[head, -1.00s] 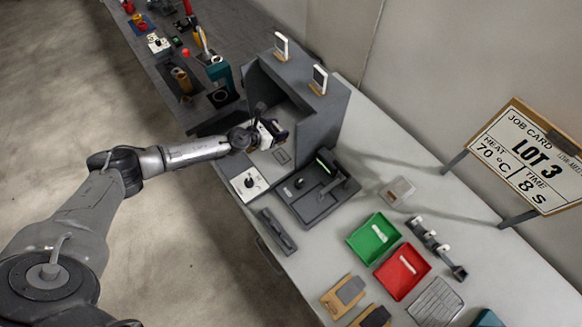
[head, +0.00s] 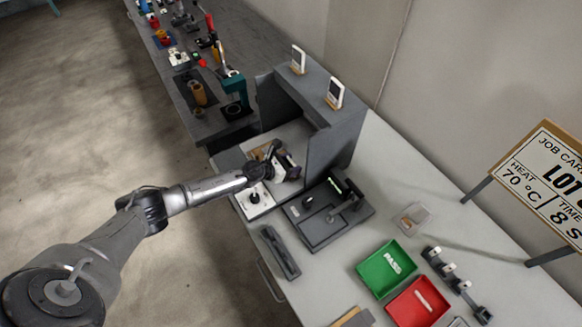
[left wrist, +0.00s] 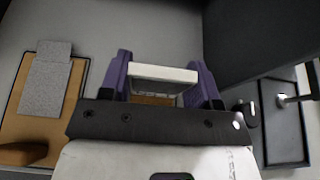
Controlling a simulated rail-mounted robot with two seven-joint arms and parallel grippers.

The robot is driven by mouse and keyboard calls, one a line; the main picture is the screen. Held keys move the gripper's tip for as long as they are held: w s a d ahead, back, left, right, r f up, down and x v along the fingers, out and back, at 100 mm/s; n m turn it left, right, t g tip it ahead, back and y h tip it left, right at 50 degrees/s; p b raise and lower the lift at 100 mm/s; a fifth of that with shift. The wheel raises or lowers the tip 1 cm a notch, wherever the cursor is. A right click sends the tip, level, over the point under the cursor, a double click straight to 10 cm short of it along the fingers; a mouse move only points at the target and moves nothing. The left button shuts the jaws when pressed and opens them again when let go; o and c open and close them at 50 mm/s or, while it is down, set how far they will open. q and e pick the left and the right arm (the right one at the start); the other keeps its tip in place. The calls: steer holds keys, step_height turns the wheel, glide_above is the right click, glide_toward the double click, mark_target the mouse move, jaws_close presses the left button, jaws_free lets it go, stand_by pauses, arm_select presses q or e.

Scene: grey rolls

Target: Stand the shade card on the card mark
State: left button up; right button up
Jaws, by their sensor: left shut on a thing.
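My left gripper (head: 287,167) is at the open front of the grey booth. In the left wrist view its purple fingers (left wrist: 162,78) are shut on a white-edged upright piece, apparently the shade card (left wrist: 165,73). A wood-coloured part shows just below it, between the fingers. I cannot tell whether the card touches the booth floor. The card mark is not clearly visible; the gripper and card may cover it. My right gripper is not in view.
A wooden board with a grey piece (left wrist: 50,85) lies left of the gripper. The booth's side wall (head: 335,145) stands close on the right. Two white-framed cards (head: 298,60) (head: 335,93) stand on top. A dark device (head: 325,212), a green tray (head: 385,270) and a red tray (head: 422,303) lie beyond.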

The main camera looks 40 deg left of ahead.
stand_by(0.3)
arm_select(q)
steer(key=shift+f, duration=0.2)
steer(key=o, duration=1)
